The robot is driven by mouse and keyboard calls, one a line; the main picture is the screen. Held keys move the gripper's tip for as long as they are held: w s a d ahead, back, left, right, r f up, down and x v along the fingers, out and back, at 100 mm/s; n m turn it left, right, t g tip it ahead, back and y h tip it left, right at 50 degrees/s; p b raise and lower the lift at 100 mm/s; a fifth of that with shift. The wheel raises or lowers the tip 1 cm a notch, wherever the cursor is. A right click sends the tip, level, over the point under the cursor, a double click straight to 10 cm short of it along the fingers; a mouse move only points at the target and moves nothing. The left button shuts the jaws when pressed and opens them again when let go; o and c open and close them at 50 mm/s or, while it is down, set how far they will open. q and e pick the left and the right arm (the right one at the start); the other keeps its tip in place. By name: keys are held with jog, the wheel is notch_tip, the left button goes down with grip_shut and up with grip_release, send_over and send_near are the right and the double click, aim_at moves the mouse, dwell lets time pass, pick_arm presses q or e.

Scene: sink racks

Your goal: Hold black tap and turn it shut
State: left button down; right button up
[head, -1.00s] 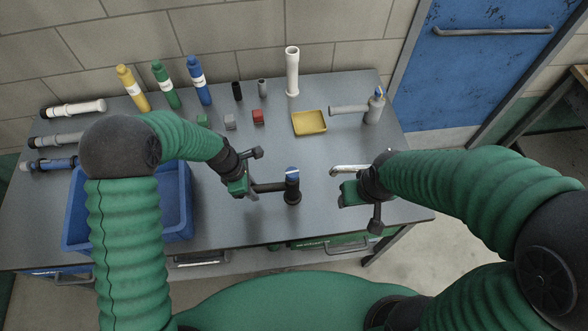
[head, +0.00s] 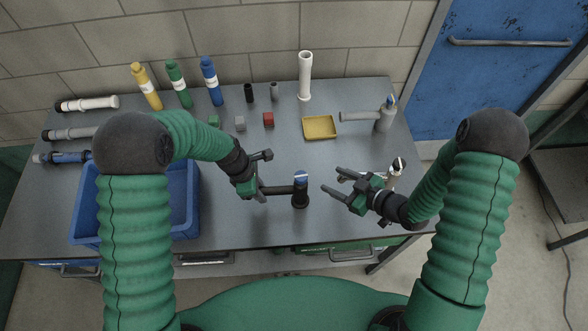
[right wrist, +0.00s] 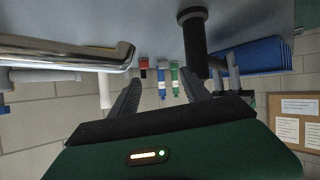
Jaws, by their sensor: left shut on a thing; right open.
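The black tap (head: 301,192) stands upright near the front middle of the table, with a blue and white marked top. Its black spout points left toward my left gripper (head: 262,188), which is shut on that spout; the contact is partly hidden by the gripper. My right gripper (head: 330,180) is open and empty, just right of the black tap, fingers pointing toward it and apart from it. In the right wrist view the black tap (right wrist: 194,45) shows upside down, beyond the open fingers (right wrist: 165,90).
A chrome tap (head: 395,170) stands close behind my right gripper; its pipe (right wrist: 60,50) shows in the right wrist view. A blue bin (head: 185,220) stands left.

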aim_at(301, 177)
jog(key=s+a+r+t+y, duration=0.2)
jog(key=s+a+r+y, duration=0.1)
jog(key=s+y, duration=0.2)
jog(key=x, duration=1.2)
jog(key=shift+s+r, duration=0.2)
jog(key=shift+a, duration=0.1)
grip_shut()
